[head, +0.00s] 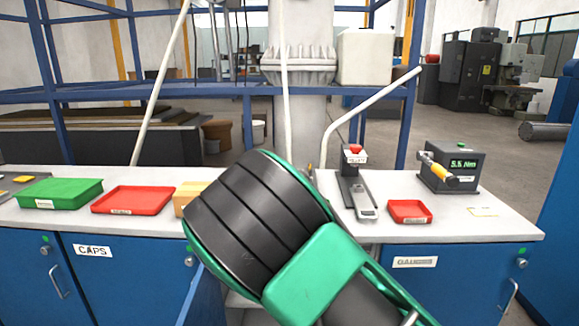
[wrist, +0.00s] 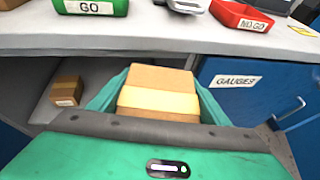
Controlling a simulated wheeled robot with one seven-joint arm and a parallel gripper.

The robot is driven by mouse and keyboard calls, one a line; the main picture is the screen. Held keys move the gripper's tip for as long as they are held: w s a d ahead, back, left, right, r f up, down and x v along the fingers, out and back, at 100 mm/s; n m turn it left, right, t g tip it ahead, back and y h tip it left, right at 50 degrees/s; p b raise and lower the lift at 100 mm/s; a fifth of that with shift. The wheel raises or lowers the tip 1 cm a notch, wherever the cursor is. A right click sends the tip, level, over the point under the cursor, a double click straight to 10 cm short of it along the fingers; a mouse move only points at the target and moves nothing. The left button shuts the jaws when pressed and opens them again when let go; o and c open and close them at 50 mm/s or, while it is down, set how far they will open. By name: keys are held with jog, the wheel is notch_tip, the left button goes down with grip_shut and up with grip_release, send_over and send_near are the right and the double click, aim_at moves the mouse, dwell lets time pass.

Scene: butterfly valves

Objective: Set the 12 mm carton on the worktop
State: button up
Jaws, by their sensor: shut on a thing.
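In the wrist view my gripper (wrist: 157,104) is shut on a brown cardboard carton (wrist: 160,79) with a pale yellow tape band, between its two green fingers. No size label shows on it, so I cannot tell if it is the 12 mm one. The carton appears in front of the open bay and the front edge of the grey worktop (wrist: 210,38). In the head view my arm covers the gripper and the held carton. The worktop (head: 470,222) runs across behind my arm.
Another carton (wrist: 67,91) lies on the shelf below. A cardboard box (head: 186,197), partly hidden, sits on the worktop beside a red tray (head: 132,200) and green tray (head: 60,193). A clamp-like fixture (head: 356,185), small red tray (head: 410,211) and torque tester (head: 452,168) stand right.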

jog(key=shift+m+h, duration=0.4)
jog(key=shift+h, duration=0.1)
jog(key=d+r, duration=0.2)
jog(key=d, duration=0.1)
jog(key=w+d+r, duration=0.1)
jog(key=d+r, duration=0.1)
jog(key=d, duration=0.2)
jog(key=w+d+r, duration=0.1)
jog(key=d+r, duration=0.2)
jog(key=shift+w+d, duration=0.2)
jog(key=shift+d, duration=0.15)
